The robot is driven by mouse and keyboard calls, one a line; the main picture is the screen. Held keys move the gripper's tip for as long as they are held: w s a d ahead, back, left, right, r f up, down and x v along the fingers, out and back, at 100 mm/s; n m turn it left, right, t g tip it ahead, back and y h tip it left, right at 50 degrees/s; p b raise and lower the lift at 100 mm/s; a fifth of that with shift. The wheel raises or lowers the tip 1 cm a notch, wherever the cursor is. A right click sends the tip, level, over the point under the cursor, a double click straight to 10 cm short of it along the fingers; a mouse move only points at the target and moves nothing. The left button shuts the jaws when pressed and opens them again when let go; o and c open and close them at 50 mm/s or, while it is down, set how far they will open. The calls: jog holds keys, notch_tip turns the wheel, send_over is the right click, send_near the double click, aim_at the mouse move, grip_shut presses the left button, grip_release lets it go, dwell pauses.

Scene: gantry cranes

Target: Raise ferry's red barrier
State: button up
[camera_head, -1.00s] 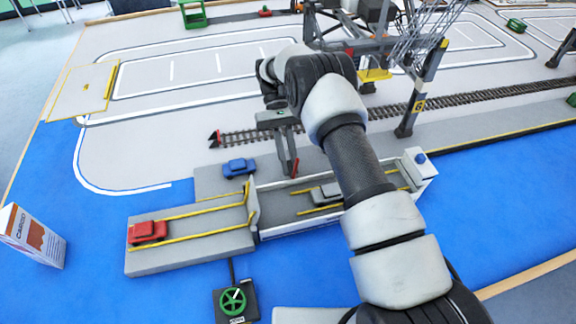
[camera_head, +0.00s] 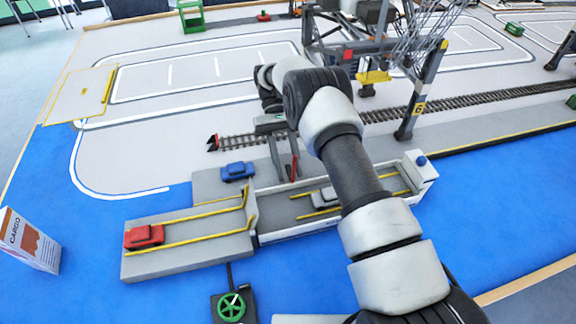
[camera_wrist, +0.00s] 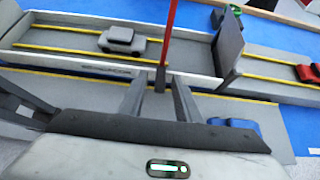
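The ferry (camera_head: 262,238) is a long grey deck with white walls and yellow lines, partly hidden by my arm. It also shows across the top of the wrist view (camera_wrist: 60,58). The red barrier (camera_wrist: 170,35) is a thin bar with a dark lower end, at the ferry's near wall in the wrist view. In the head view only a short red piece (camera_head: 295,167) shows; I cannot tell its exact tilt. My gripper (camera_wrist: 160,88) is open, with its fingers on either side of the barrier's dark end and visible gaps. In the head view my gripper (camera_head: 283,158) is above the ferry's far edge.
A silver car (camera_head: 325,197) is on the ferry deck. A red car (camera_head: 144,236) stands on the grey ramp (camera_head: 190,255) at left, and a blue car (camera_head: 237,171) on the quay. A green handwheel (camera_head: 231,306) is in front; crane legs (camera_head: 420,95) stand behind right.

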notch_tip(320, 180, up, 10)
jog(key=p, duration=0.7)
jog(key=shift+r, duration=0.1)
